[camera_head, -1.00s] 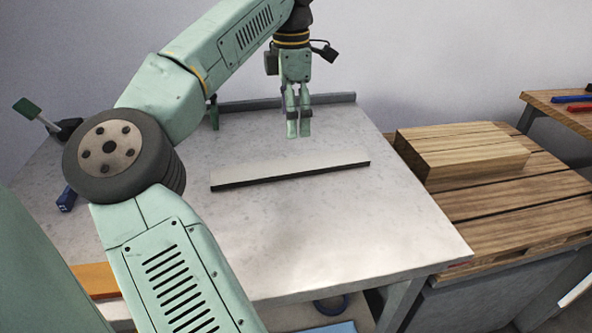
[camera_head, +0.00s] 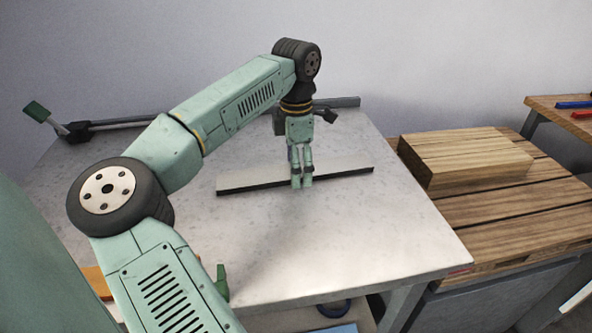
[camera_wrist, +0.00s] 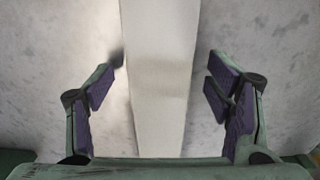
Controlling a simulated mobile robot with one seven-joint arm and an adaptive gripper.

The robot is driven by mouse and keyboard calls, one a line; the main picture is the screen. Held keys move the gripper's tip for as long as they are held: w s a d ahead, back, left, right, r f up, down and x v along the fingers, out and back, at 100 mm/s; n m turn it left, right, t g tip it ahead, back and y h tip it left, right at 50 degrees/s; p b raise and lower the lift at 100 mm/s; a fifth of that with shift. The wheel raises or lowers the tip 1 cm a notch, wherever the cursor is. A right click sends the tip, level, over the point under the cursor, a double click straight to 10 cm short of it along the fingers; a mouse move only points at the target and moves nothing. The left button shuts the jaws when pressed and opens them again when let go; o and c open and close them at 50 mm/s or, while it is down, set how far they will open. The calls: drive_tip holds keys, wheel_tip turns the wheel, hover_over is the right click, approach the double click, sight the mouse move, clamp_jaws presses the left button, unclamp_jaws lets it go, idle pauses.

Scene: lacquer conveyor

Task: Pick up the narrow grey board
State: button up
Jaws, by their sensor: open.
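The narrow grey board (camera_head: 245,181) lies flat on the grey table (camera_head: 380,235), running left to right, pale on top with a dark front edge. My gripper (camera_head: 301,183) is at the middle of the board, pointing down. In the wrist view the board (camera_wrist: 158,80) runs lengthwise between the open purple-padded fingers of my gripper (camera_wrist: 163,85), with a gap on each side. The fingers hide a short part of the board in the head view. I cannot tell how far the fingertips are above the table.
A wooden block (camera_head: 465,158) sits on a slatted wooden pallet (camera_head: 520,215) to the right of the table. A low grey rail (camera_head: 340,102) runs along the table's back edge. The table top in front of the board is clear.

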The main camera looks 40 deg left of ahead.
drive_tip(key=shift+c, duration=0.2)
drive_tip(key=c, duration=1.4)
drive_tip(key=shift+r, duration=0.1)
